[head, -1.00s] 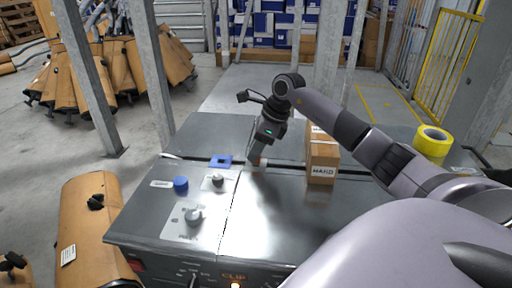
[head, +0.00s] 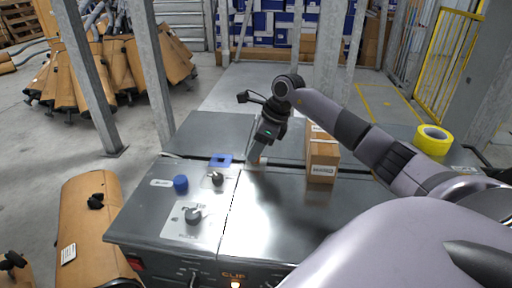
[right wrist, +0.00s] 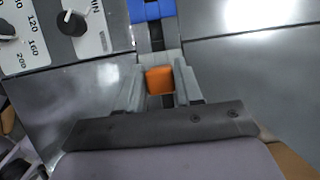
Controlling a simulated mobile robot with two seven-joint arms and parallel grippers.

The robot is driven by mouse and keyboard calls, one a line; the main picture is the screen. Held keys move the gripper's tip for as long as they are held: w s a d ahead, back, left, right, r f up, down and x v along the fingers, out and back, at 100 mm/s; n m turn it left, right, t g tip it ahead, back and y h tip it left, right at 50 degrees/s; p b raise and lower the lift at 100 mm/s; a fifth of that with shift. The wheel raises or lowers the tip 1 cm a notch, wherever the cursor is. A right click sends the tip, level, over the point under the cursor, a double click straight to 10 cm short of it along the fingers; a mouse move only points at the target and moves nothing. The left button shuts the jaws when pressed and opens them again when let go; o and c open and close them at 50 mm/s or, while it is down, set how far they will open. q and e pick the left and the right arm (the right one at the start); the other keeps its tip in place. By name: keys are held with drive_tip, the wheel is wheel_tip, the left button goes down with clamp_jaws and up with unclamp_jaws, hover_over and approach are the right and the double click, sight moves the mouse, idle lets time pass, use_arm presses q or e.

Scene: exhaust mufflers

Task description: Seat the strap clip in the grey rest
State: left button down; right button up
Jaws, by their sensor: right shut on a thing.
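My right gripper (head: 256,160) reaches down to the grey table top, just right of the blue square piece (head: 221,160). In the right wrist view the gripper (right wrist: 160,88) is shut on an orange block, which I take for the strap clip (right wrist: 160,80). A grey piece with a dark middle strip (right wrist: 157,38) lies between the clip and the blue piece (right wrist: 151,9). It may be the grey rest, but I cannot tell for sure. Whether the clip touches it is unclear. My left gripper is not in view.
The table (head: 285,230) has control knobs (head: 193,214) and a blue button (head: 180,183) at left. A cardboard box (head: 322,162) stands close right of the gripper. Yellow tape (head: 432,138) lies farther right. The table's front middle is clear.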

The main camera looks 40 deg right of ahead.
drive_tip(key=shift+f, duration=0.2)
drive_tip(key=o, duration=1.1)
drive_tip(key=shift+c, duration=0.2)
drive_tip(key=v, duration=0.7)
drive_tip(key=shift+p, duration=0.45)
drive_tip(key=shift+r, duration=0.1)
